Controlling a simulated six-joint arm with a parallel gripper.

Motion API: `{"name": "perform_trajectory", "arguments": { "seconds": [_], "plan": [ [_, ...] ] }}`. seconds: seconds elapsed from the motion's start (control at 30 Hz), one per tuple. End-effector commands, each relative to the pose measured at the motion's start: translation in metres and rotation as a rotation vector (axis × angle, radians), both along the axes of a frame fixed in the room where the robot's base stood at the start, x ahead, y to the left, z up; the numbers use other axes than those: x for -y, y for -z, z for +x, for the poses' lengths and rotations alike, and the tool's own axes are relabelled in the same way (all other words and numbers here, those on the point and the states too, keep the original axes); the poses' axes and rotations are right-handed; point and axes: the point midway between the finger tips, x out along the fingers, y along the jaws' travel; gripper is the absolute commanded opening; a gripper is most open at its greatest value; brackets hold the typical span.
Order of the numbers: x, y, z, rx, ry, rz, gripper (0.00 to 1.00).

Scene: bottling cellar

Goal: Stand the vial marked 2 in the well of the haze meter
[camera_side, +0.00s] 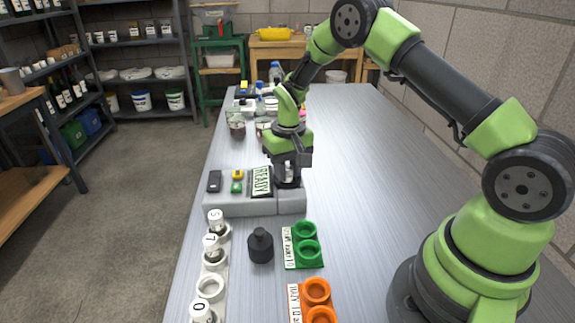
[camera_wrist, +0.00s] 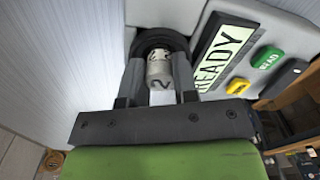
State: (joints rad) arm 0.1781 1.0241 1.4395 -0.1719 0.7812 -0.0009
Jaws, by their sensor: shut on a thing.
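The vial marked 2 (camera_wrist: 161,70) is between the two fingers of my gripper (camera_wrist: 160,78), which is shut on it. In the wrist view its far end lies within the dark ring of the well (camera_wrist: 150,38) on the haze meter (camera_wrist: 165,12). I cannot tell how deep it sits or whether it touches the bottom. In the side view the grey haze meter (camera_side: 238,205) shows a READY display (camera_side: 262,181), and my gripper (camera_side: 287,172) points down over its right end. My fingers mostly hide the vial there.
A white rack (camera_side: 211,272) at front left holds vials marked 5, 7 and 0, with one empty ring. A black bottle-shaped thing (camera_side: 260,246), a green two-ring holder (camera_side: 307,253) and an orange one (camera_side: 316,291) stand in front. The bench's right side is clear; bottles stand behind.

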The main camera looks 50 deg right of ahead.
Motion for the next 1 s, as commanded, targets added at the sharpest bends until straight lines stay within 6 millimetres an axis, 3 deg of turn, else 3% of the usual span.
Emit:
{"name": "perform_trajectory", "arguments": {
  "seconds": [0.43,0.47,0.57,0.97,1.0],
  "plan": [
    [-0.0001,0.0042,-0.0002,0.000,-0.003,-0.001,0.05],
    [0.0000,0.0043,-0.0003,0.000,-0.004,-0.001,0.34],
    [0.0005,0.0045,-0.0005,-0.002,-0.005,-0.001,0.55],
    [0.0027,0.0049,-0.0017,-0.004,-0.005,-0.005,0.52],
    [0.0027,0.0050,-0.0018,-0.005,-0.005,-0.004,0.40]
  ]
}}
